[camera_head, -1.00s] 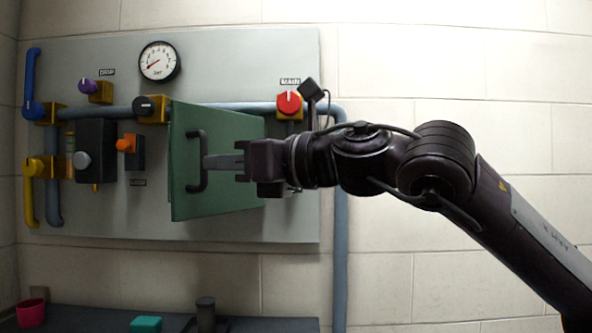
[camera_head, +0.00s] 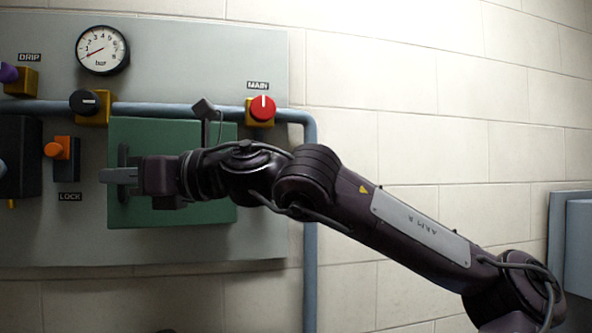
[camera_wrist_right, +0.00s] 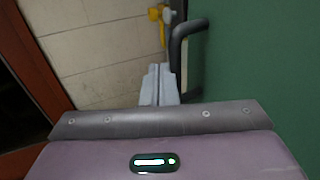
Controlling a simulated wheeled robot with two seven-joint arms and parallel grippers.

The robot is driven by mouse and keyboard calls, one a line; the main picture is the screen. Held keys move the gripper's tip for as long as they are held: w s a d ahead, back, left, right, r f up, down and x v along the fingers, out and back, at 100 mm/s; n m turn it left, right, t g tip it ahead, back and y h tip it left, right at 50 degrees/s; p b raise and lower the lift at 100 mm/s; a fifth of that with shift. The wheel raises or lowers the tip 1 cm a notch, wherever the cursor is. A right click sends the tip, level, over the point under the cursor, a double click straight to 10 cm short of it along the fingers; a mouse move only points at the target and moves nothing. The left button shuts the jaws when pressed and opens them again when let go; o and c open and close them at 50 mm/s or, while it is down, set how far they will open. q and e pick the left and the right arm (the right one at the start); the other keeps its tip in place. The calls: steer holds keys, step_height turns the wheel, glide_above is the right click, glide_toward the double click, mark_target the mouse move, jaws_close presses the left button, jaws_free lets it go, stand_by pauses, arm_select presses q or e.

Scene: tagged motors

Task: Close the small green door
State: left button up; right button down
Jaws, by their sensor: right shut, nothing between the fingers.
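The small green door (camera_head: 165,134) is on the grey wall panel and appears nearly flat against it. Its dark handle (camera_head: 123,155) is near its left edge. My right gripper (camera_head: 104,175) is shut and empty. In the right wrist view the door (camera_wrist_right: 252,60) fills the right side, with the handle (camera_wrist_right: 178,42) just beside and beyond the shut fingers (camera_wrist_right: 158,72). My right forearm hides the lower middle of the door. My left gripper is out of view.
An orange lock switch (camera_head: 56,150) is left of the door. A pipe (camera_head: 180,110) runs above it, with a black knob (camera_head: 84,101) and red main knob (camera_head: 263,108). A gauge (camera_head: 102,50) is higher up. Bare wall (camera_head: 400,140) lies to the right.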

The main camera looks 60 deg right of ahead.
steer(key=shift+w+d+r+p, duration=0.1)
steer(key=shift+w+d+p, duration=0.1)
steer(key=shift+w, duration=0.2)
steer(key=shift+w+d+p, duration=0.1)
steer(key=shift+w+p, duration=0.1)
steer(key=shift+w, duration=0.2)
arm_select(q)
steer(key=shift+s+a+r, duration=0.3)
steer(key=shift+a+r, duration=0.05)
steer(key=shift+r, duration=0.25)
arm_select(e)
steer(key=shift+w+d, duration=0.1)
steer(key=shift+w, duration=0.25)
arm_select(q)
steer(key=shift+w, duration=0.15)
arm_select(e)
steer(key=shift+s, duration=0.1)
